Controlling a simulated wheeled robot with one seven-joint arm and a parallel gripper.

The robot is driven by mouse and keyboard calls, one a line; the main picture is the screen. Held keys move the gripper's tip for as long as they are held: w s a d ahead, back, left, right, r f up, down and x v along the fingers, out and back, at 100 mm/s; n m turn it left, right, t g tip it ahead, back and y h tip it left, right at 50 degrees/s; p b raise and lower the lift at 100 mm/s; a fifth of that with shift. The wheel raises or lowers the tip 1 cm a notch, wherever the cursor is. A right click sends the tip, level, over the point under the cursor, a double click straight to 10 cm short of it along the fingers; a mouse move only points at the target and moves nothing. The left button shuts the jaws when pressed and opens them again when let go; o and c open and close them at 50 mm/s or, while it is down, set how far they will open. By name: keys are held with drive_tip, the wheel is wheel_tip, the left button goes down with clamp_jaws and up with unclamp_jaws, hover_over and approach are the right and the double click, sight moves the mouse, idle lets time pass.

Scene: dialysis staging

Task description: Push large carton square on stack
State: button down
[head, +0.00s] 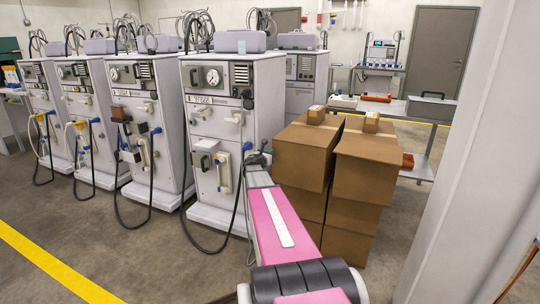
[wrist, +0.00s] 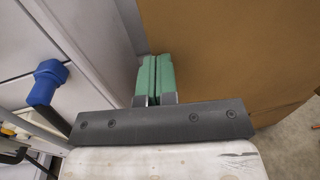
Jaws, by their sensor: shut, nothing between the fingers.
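Large brown cartons stand in two stacked columns right of centre in the head view. The top carton of the left column (head: 300,158) juts out to the left past the carton under it (head: 312,203). The top carton of the right column (head: 365,176) sits beside it, over another carton (head: 350,215). In the wrist view, a brown carton face (wrist: 225,50) fills the right side. My gripper (wrist: 154,75) is shut, its green fingers together and empty, beside that face. I cannot tell whether they touch it. In the head view the fingers are hidden.
A dialysis machine (head: 215,130) stands close left of my arm, with a blue connector (wrist: 52,73) near my gripper. A bench (head: 400,108) stands behind; a white post (head: 455,150) is at right.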

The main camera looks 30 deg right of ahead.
drive_tip(key=x, duration=0.8)
drive_tip(key=shift+d, duration=0.2)
drive_tip(key=shift+s, duration=0.1)
drive_tip(key=shift+s+a, duration=0.25)
drive_tip(key=shift+a, duration=0.15)
drive_tip(key=s+a+f+m+g+y, duration=0.3)
drive_tip(key=s+a+f+m+y, duration=0.2)
drive_tip(key=s+a+m, duration=0.3)
drive_tip(key=s+a+f+m+g+y, duration=0.3)
drive_tip(key=s+a+f+m+y, duration=0.2)
drive_tip(key=s+a, duration=1.1)
drive_tip(key=s+a+f+m+g+y, duration=0.3)
drive_tip(key=s+a+m, duration=0.8)
drive_tip(key=a, duration=1)
wheel_tip(320, 180, down, 3)
drive_tip(key=shift+s+g+y, duration=0.3)
drive_tip(key=shift+s+y, duration=0.4)
drive_tip(key=shift+y, duration=0.4)
